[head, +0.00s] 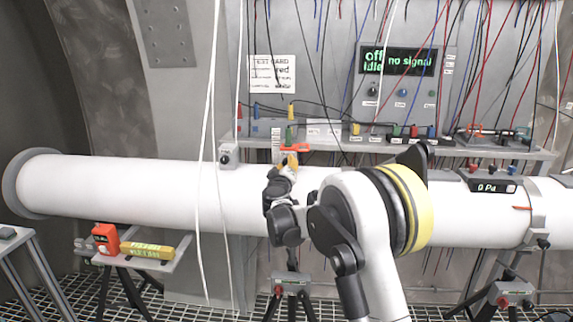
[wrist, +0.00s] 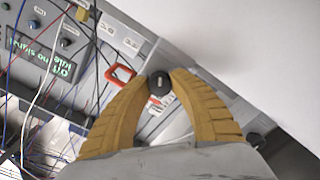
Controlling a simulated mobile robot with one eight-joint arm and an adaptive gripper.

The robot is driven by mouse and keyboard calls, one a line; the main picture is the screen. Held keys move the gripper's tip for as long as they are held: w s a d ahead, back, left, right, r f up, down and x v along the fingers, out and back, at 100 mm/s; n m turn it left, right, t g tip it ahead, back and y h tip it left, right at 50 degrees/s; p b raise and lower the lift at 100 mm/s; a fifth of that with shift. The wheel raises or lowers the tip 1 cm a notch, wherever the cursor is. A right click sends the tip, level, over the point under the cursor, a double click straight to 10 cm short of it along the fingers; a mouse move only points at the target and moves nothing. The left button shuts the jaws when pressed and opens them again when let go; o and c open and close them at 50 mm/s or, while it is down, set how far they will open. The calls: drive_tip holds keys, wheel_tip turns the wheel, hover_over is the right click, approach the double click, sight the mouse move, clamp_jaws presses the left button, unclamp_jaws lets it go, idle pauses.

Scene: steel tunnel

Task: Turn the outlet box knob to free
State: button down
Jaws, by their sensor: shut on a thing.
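A small dark round knob (wrist: 159,82) sits between the two yellow fingertips of my gripper (wrist: 160,80) in the wrist view. The fingers touch it from both sides and are shut on it. The knob stands on a light grey box (wrist: 178,122), partly hidden by the fingers. A red loop-shaped handle (wrist: 120,75) is beside the knob, to its left. In the head view my gripper (head: 289,163) is above the white pipe, just below a red handle (head: 294,147). The knob is hidden there, and I cannot read its setting.
The large white pipe (head: 110,190) runs across the scene. A shelf of jacks and hanging cables is behind it, with a display (head: 398,61) reading "off idle no signal". Another small knobbed box (head: 228,155) is to the left. A side shelf holds a red device (head: 105,238).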

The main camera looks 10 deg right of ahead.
drive_tip(key=n, duration=1.4)
drive_tip(key=shift+n, duration=0.3)
drive_tip(key=n, duration=0.3)
drive_tip(key=shift+n+p, duration=0.3)
drive_tip(key=n, duration=0.3)
drive_tip(key=shift+n, duration=0.4)
drive_tip(key=n, duration=0.3)
drive_tip(key=shift+n, duration=2.1)
